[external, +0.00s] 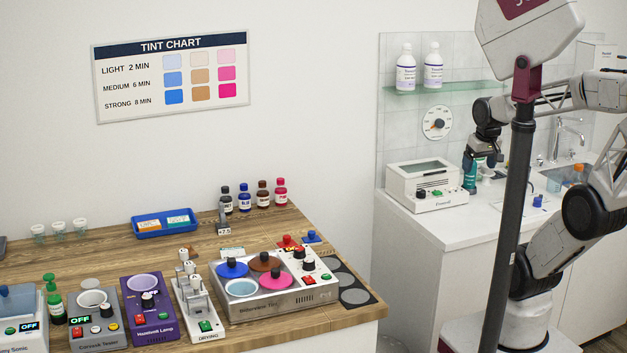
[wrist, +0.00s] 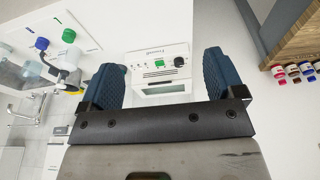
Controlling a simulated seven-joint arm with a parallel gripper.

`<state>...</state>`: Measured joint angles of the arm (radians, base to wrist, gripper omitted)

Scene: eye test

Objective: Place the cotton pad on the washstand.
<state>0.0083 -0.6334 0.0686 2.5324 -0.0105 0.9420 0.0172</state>
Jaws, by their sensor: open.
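The washstand (external: 505,208) is the white counter with a sink at the right of the external view; part of its white top also shows in the wrist view (wrist: 110,38). My gripper (external: 488,160) is above the washstand, beside the white box device, near a teal bottle. In the wrist view my gripper (wrist: 160,65) has its two blue fingers wide apart, with nothing seen between them. I cannot pick out the cotton pad with certainty.
A white box device (external: 425,186) stands on the washstand's left side; the sink (external: 567,175) is at the right. A glass shelf (external: 420,91) holds two white bottles. The wooden table (external: 110,245) carries several devices, a blue tray (external: 166,222) and small bottles.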

